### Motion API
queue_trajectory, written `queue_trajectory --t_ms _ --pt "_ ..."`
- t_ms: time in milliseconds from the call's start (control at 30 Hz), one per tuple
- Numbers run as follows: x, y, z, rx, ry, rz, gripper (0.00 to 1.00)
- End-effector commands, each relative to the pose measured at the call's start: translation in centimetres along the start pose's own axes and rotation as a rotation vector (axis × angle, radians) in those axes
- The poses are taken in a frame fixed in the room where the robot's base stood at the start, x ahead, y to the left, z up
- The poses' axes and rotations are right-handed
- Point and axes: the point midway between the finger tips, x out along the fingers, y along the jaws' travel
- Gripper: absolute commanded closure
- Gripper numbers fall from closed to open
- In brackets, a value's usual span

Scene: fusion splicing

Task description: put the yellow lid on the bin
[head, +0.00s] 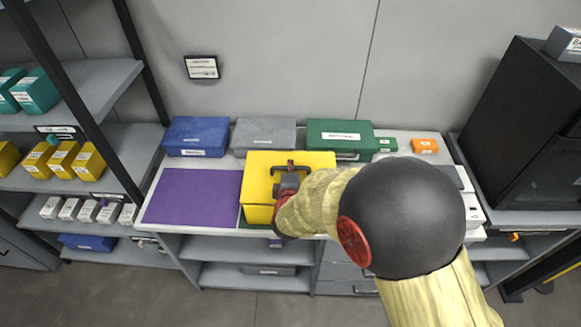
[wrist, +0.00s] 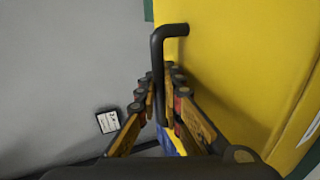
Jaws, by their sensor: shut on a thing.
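The yellow lid (head: 258,172) is level at the middle of the counter, over the yellow bin (head: 259,214), whose front shows below it. The bin stands on a green mat. I cannot tell whether the lid rests on the rim or is slightly above it. My gripper (head: 288,180) is over the lid, shut on its black handle. In the wrist view, the fingers of my gripper (wrist: 163,88) close around the black handle (wrist: 158,50), beside the broad face of the yellow lid (wrist: 235,60). My arm hides the right part of the lid and bin.
A bare purple mat (head: 190,197) lies left of the bin. Blue (head: 196,135), grey (head: 264,135) and green (head: 338,134) boxes stand along the back, with a small orange box (head: 425,146) at right. Shelves flank the left side; a black cabinet (head: 520,120) stands at right.

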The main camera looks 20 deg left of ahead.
Motion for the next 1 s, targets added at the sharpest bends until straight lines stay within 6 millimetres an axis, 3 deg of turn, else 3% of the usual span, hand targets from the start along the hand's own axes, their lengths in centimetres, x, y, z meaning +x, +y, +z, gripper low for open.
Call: queue_trajectory --t_ms 1000 --pt "0.35 -0.9 0.0 0.0 0.0 0.0 1.0"
